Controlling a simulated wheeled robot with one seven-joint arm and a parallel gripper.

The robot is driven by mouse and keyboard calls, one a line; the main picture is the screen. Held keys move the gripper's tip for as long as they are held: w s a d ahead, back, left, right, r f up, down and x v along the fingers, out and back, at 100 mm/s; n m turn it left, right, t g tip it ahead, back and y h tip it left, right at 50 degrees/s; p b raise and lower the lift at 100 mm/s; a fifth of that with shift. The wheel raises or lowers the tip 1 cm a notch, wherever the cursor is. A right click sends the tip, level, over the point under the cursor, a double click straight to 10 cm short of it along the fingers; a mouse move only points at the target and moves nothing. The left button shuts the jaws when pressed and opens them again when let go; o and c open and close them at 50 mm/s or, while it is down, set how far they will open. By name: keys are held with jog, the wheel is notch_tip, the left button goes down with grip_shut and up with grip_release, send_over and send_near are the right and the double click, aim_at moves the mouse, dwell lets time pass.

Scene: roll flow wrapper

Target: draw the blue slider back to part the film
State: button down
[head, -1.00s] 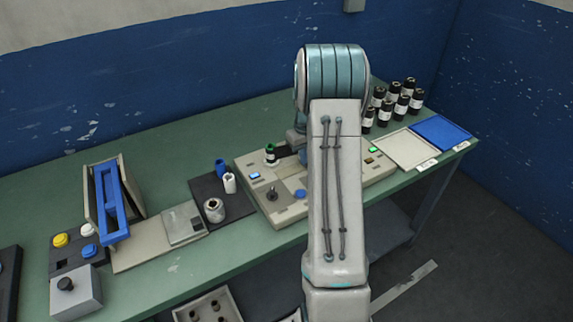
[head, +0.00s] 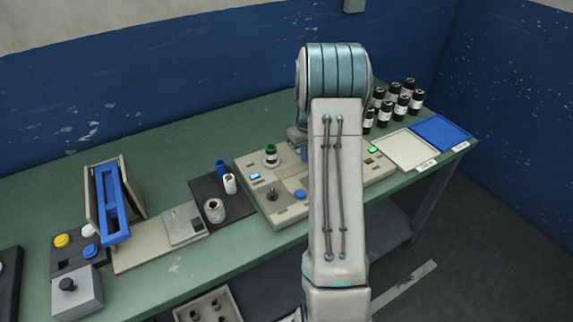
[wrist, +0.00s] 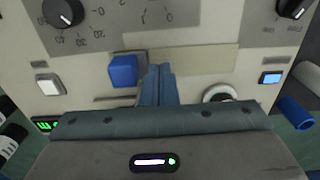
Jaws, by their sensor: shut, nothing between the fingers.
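The blue slider, a square blue knob (wrist: 123,70), stands on the beige panel left of centre in the wrist view. My gripper (wrist: 159,72) is shut and empty, its grey-blue fingers just right of the knob in the picture. I cannot tell whether they touch it. A pale tan strip (wrist: 205,60) runs across the panel behind the fingertips; I cannot tell if it is film. In the head view the panel machine (head: 285,212) is on the green bench, and my arm hides the slider and fingertips.
A green-capped post (head: 270,156) stands on the machine; its white ring (wrist: 220,93) is right of my fingers in the wrist view. Dials (wrist: 63,12) and a white button (wrist: 48,85) are nearby. Black bottles (head: 401,104) and trays (head: 440,132) are at the right.

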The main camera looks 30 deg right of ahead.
notch_tip(320, 180, up, 7)
jog(key=p, duration=0.4)
dwell(0.5)
